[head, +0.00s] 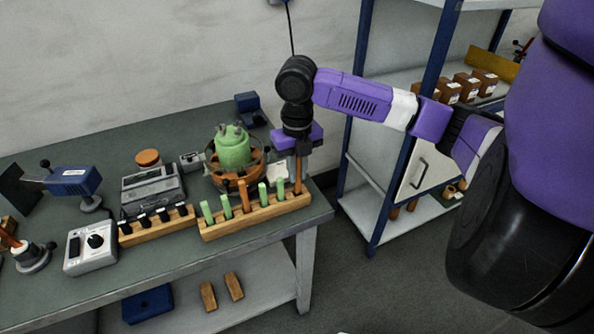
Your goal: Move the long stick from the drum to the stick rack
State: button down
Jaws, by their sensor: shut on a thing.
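My gripper (298,151) points down above the right end of the table and is shut on a long orange-brown stick (298,174). The stick hangs upright, and its lower end meets the right end of the wooden stick rack (256,217) in this view. I cannot tell whether it sits in a slot or is just above or behind. The rack holds several short green sticks (262,193) and an orange-brown one (244,196). What looks like the drum, a round brown-rimmed holder (221,181) with a green lobed body (233,148), stands just behind the rack, left of my gripper.
A second wooden rack (157,226) with dark pieces, a grey device (152,188) and a white box with a knob (90,248) stand to the left. A blue-framed shelf (401,150) rises right of the table, with a floor gap between.

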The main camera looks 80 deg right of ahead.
jog(key=shift+f+b, duration=0.65)
jog(key=shift+f, duration=0.2)
jog(key=c, duration=1.3)
grip_release()
jog(key=shift+r+p, duration=0.75)
jog(key=shift+r, duration=0.3)
jog(key=shift+r+p, duration=2.4)
jog(key=shift+r, duration=1.1)
